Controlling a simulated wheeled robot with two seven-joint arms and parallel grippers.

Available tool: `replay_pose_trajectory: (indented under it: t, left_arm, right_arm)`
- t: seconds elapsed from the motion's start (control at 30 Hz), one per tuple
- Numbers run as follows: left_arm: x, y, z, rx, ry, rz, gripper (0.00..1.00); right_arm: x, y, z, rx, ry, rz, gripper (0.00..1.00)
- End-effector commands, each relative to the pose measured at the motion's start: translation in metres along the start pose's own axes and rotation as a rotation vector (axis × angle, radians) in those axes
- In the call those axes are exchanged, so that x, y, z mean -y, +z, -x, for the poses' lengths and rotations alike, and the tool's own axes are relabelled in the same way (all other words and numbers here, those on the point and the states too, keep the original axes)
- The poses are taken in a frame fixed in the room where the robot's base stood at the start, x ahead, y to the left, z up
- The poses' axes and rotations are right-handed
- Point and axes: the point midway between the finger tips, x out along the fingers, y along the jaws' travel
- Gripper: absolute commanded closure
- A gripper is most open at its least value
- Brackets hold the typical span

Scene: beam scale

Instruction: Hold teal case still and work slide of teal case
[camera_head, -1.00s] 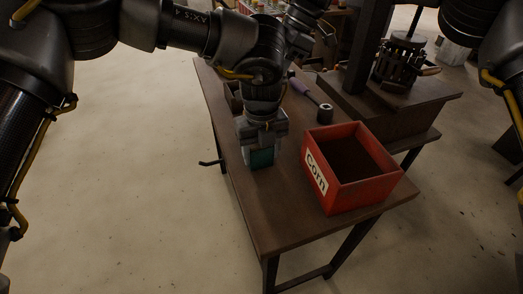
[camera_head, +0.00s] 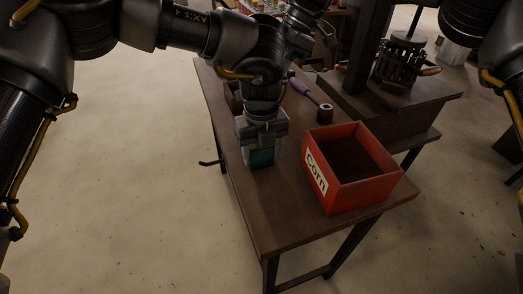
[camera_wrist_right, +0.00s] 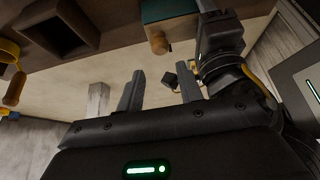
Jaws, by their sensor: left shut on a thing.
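The teal case (camera_head: 262,158) stands on the wooden table near its left edge. My left gripper (camera_head: 262,146) comes down from above and is shut on it, hiding its upper part. In the right wrist view the teal case (camera_wrist_right: 168,10) shows at the top edge, with a wooden knob (camera_wrist_right: 158,43) sticking out from it. My left gripper (camera_wrist_right: 214,38) shows beside it there. My right gripper (camera_wrist_right: 160,88) is open, its two fingers apart with nothing held between them, and the knob lies beyond the fingertips. I cannot see the right gripper in the head view.
A red box (camera_head: 388,188) labelled corn stands right of the case on the table (camera_head: 282,225). A purple-handled tool (camera_head: 308,97) lies behind. A dark crank (camera_head: 210,163) sticks out at the table's left edge. The table's front is clear.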

Motion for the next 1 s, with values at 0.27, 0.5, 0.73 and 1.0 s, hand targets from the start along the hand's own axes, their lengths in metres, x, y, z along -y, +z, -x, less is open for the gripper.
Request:
replay_pose_trajectory:
  t: [0.27,0.5,0.73,1.0]
  left_arm:
    - [0.000,0.000,0.000,0.000,0.000,0.000,0.75]
    - [0.000,0.000,0.000,0.000,0.000,0.000,0.75]
    - [0.000,0.000,0.000,0.000,0.000,0.000,0.75]
    - [0.000,0.000,0.000,0.000,0.000,0.000,0.75]
  right_arm:
    - [-0.003,-0.002,0.000,0.066,0.009,0.014,0.49]
    - [-0.017,-0.002,-0.001,0.128,-0.018,0.529,0.49]
    - [-0.022,-0.006,0.002,0.130,-0.085,1.182,0.49]
    - [-0.023,-0.010,0.005,0.076,-0.172,1.937,0.49]
